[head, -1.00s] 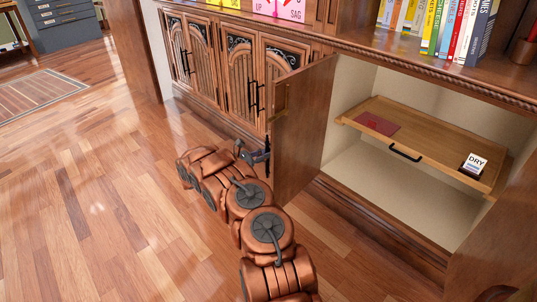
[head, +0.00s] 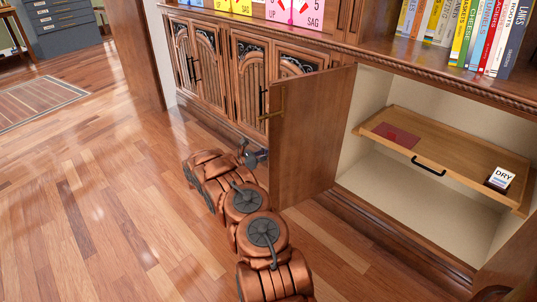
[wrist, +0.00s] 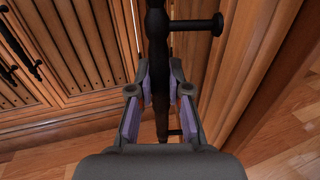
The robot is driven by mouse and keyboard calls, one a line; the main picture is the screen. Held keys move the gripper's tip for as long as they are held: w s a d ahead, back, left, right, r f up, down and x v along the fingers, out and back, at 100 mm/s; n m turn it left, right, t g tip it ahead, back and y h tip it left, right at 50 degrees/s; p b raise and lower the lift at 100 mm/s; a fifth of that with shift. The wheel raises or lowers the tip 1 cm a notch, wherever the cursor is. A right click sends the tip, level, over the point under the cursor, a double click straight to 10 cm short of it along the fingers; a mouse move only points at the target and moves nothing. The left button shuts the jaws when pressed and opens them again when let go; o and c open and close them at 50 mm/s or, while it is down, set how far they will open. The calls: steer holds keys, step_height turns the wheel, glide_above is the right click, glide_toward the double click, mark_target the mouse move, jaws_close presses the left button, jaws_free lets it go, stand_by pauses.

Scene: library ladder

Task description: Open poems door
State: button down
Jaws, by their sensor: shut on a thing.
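A brown wooden cabinet door (head: 308,135) stands swung open at the left side of an open compartment, its plain inner face toward the head view. No lettering shows on it. My gripper (head: 256,157) is at the door's outer side, partly hidden behind its free edge. In the wrist view my gripper (wrist: 161,92) has its purple-padded fingers on both sides of a dark bar handle (wrist: 158,45), shut on it. The handle's stand-off reaches right to the wooden door face (wrist: 240,65).
The open compartment (head: 390,185) holds a pull-out wooden shelf (head: 460,160) with a red sheet and a "DRY" box (head: 501,178). Closed doors (head: 240,85) with dark handles stand left, behind my gripper. Another open door (head: 510,255) is at lower right.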

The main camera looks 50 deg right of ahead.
steer(key=shift+s+d, duration=0.1)
steer(key=c, duration=1.4)
jaws_free()
steer(key=o, duration=0.3)
steer(key=v, duration=1.2)
steer(key=shift+r, duration=0.1)
